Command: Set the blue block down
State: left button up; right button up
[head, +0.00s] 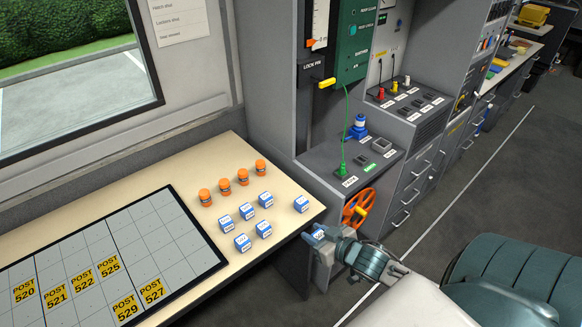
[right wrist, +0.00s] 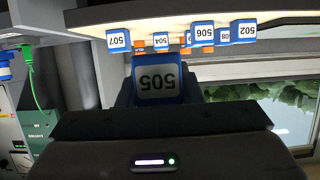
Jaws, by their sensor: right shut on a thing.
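My right gripper (head: 318,236) is just off the right front edge of the table (head: 190,169). In the right wrist view it is shut on a blue block (right wrist: 157,80) with a white face reading 505, clear of the table. In the head view the held block is small and mostly hidden by the gripper. Several other blue blocks with white labels stand on the table, the nearest to my gripper at the right corner (head: 301,204). The wrist view, upside down, shows blocks 507 (right wrist: 118,39) and 502 (right wrist: 243,33) among them. My left gripper is not in view.
A dark-framed grey grid board (head: 150,222) with yellow POST tiles lies left of the blocks. Several orange cylinders (head: 242,177) stand behind them. A grey console with an orange wheel (head: 357,207) stands just beyond my right gripper. Bare table shows around the blocks.

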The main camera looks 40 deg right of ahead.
jog(key=shift+s, duration=0.2)
jog(key=w+a+r, duration=0.5)
jog(key=a+r, duration=0.3)
jog(key=w+a+r+h+b, duration=0.1)
jog(key=w+a+r, duration=0.5)
jog(key=a, duration=0.3)
jog(key=shift+r+m, duration=0.4)
jog(key=shift+r, duration=0.45)
